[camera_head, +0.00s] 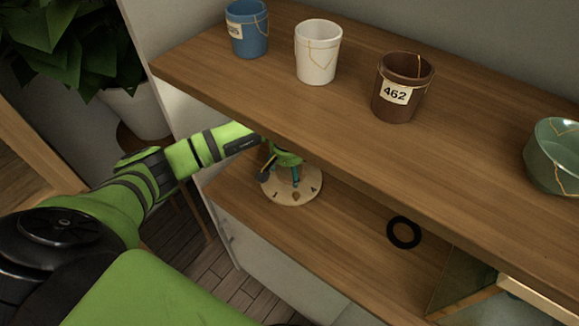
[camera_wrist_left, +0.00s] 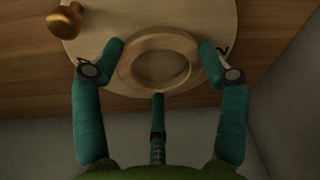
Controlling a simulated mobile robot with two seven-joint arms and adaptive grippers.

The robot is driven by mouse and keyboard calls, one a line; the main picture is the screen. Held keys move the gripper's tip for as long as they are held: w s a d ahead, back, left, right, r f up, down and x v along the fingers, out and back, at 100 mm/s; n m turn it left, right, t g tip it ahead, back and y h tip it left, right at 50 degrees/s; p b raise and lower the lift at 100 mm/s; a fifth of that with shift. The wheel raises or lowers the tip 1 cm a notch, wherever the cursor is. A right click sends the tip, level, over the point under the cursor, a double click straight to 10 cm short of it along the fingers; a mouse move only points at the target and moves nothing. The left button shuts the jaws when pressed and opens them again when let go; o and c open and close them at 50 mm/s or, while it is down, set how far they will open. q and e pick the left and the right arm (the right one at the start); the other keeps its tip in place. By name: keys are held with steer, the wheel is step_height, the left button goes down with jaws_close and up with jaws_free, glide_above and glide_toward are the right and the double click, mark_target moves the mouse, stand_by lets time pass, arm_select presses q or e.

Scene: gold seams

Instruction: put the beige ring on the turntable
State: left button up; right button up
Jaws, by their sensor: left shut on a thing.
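The turntable (camera_head: 309,178) is a pale round disc with dark marks on its rim, on the lower shelf in the head view. In the left wrist view the disc (camera_wrist_left: 105,20) fills the upper part. My left gripper (camera_head: 284,182) reaches under the upper shelf and is over the disc. In the left wrist view its teal fingers (camera_wrist_left: 161,55) are shut on the beige ring (camera_wrist_left: 131,76), a flat pale wooden ring. The ring overlaps the disc; I cannot tell whether they touch. The ring is not clear in the head view. My right gripper is not in view.
A brass knob (camera_wrist_left: 66,21) stands at the disc's rim. A black ring (camera_head: 404,232) lies on the lower shelf to the right. The upper shelf (camera_head: 300,105) overhangs, carrying blue, white and brown cups and a green bowl (camera_head: 553,158). Lower shelf between turntable and black ring is clear.

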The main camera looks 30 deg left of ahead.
arm_select(q)
steer(key=shift+f, duration=0.15)
steer(key=o, duration=1.1)
